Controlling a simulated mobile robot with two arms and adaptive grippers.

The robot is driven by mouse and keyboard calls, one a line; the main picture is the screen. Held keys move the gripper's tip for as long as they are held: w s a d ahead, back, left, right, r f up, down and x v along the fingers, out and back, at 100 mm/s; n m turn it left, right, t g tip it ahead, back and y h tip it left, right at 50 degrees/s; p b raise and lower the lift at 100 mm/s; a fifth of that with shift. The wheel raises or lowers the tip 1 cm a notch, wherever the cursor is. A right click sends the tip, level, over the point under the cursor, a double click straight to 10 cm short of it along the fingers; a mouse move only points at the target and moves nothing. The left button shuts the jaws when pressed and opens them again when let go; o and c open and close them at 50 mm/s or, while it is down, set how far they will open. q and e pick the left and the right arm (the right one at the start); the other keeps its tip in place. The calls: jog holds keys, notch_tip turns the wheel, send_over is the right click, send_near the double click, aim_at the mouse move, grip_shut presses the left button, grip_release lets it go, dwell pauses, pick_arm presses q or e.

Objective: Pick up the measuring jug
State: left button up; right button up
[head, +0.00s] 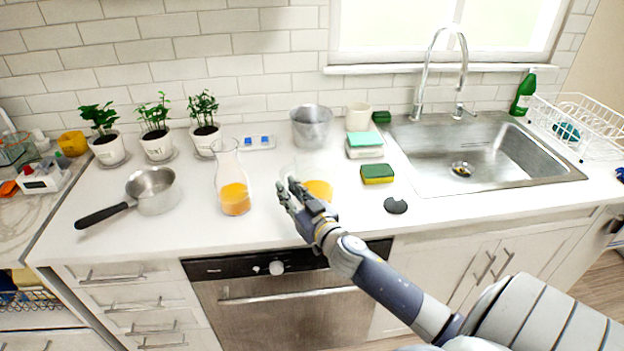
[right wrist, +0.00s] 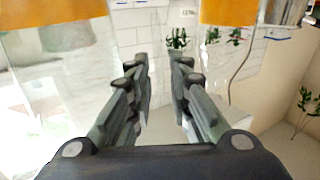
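The measuring jug looks to be the clear vessel with orange liquid (head: 319,189) on the counter. My right gripper (head: 291,188) partly covers its left and front. My right gripper's fingers are apart with nothing seen between them; they also show in the right wrist view (right wrist: 160,62). That view appears upside down. The jug's orange liquid (right wrist: 52,13) is at its top left, beside the fingers and not between them. I cannot tell whether a finger touches the jug. My left gripper is not in view.
A glass carafe of orange liquid (head: 235,197) stands left of my right gripper. A saucepan (head: 153,188) is further left. A metal pot (head: 311,127) is behind the jug. Sponges (head: 377,174) and a dark disc (head: 395,206) lie right, before the sink (head: 480,180).

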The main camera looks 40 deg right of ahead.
aim_at(283, 183)
jog(key=shift+w+d+p, duration=0.15)
jog(key=shift+w, duration=0.75)
jog(key=shift+w+d+p, duration=0.1)
jog(key=shift+w+p, duration=0.05)
jog(key=shift+w, duration=0.75)
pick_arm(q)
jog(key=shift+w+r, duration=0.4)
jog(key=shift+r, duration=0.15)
pick_arm(e)
jog(key=shift+s, duration=0.1)
jog(key=shift+c, duration=0.4)
grip_shut()
jog(key=shift+r, duration=0.1)
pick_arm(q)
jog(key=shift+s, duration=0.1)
